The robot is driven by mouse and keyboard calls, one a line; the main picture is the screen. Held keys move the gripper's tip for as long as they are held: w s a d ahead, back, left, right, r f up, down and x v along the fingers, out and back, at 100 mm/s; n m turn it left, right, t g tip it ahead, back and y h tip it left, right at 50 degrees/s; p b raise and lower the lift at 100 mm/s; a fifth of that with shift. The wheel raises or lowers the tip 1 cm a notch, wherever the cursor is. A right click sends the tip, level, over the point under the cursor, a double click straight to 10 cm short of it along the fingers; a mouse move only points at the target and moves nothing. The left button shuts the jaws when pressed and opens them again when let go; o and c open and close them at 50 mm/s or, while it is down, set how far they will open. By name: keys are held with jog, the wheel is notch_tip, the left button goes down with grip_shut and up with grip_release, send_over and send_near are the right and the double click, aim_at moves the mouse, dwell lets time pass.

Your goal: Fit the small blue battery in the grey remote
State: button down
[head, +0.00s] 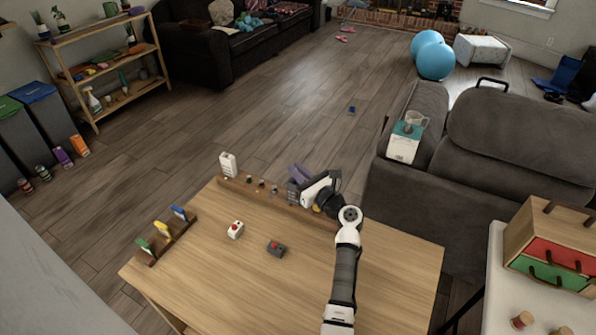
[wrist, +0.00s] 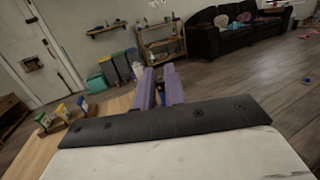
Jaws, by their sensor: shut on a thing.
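My gripper (head: 298,173) is beyond the remote, above the table's back edge. In the wrist view its two purple fingers (wrist: 159,90) are close together, shut on a small dark bluish thing. This looks like the small blue battery (wrist: 158,97), mostly hidden by the fingers. It cannot be made out in the head view.
A wooden rail (head: 237,182) with several small pieces runs along the table's back edge. A rack (head: 151,257) with green, yellow and blue pieces stands at the left. The table's front middle is clear.

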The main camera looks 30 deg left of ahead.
jog(key=shift+f+b, duration=1)
jog(key=shift+f, duration=0.55)
dwell(0.4)
jog(key=c, duration=1.4)
grip_release()
